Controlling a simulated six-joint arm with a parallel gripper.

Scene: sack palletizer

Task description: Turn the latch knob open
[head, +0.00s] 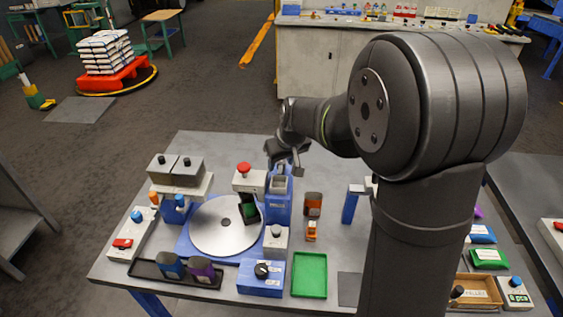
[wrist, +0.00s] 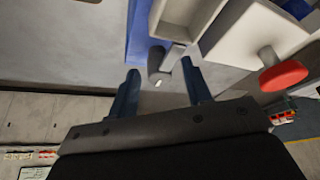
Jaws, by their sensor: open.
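In the wrist view a small dark grey knob (wrist: 156,62) with a lighter grey arm (wrist: 174,58) sticks out beside a blue post (wrist: 139,35); it looks like the latch knob. My gripper (wrist: 161,68) is open, with one dark blue finger on each side of the knob and visible space at both sides. Whether the fingers touch it I cannot tell. In the head view my gripper (head: 287,165) is at the top back of the blue stand (head: 279,205) with a grey hopper (head: 278,184). The knob is hidden there.
A red mushroom button (head: 243,169) on a white box stands close left of the stand; it also shows in the wrist view (wrist: 283,76). A round grey turntable (head: 224,226) lies in front left. A blue box with a black dial (head: 262,270) and a green tray (head: 309,275) are at the front.

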